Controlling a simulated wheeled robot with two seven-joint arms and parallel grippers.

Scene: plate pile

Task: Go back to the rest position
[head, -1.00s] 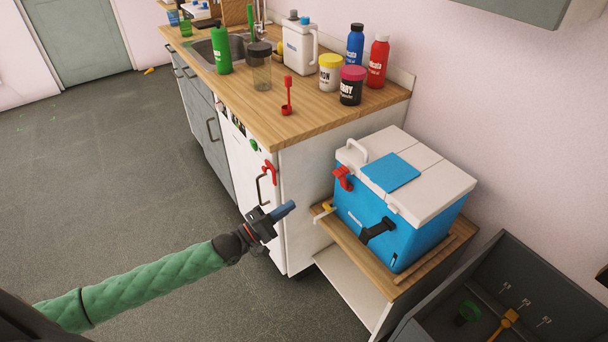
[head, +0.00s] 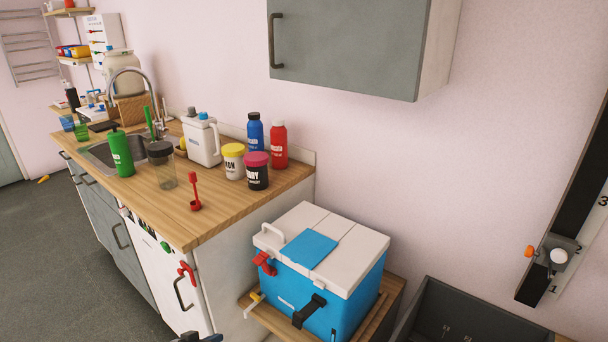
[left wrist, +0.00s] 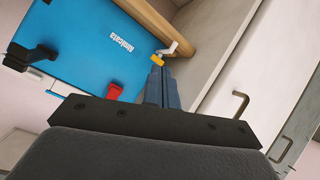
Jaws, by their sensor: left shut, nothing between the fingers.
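My left gripper (head: 203,338) only just shows at the bottom edge of the head view, below the counter's white front and left of the cooler. In the left wrist view its blue fingers (left wrist: 160,88) are together with nothing between them. They point toward a small yellow and white tap-like piece (left wrist: 158,58) near the wooden shelf edge; I cannot tell the gap. The blue cooler (head: 325,300) with a white lid stands shut on a low wooden stand, and its blue side (left wrist: 95,50) shows in the wrist view. My right gripper is not in view.
The wooden counter (head: 222,222) holds a red scoop (head: 195,190), a clear shaker, a green bottle, a white jug, jars and bottles. A grey wall cabinet (head: 350,45) hangs above. A dark grey bin (head: 460,315) is at lower right. Open floor (head: 60,240) lies at left.

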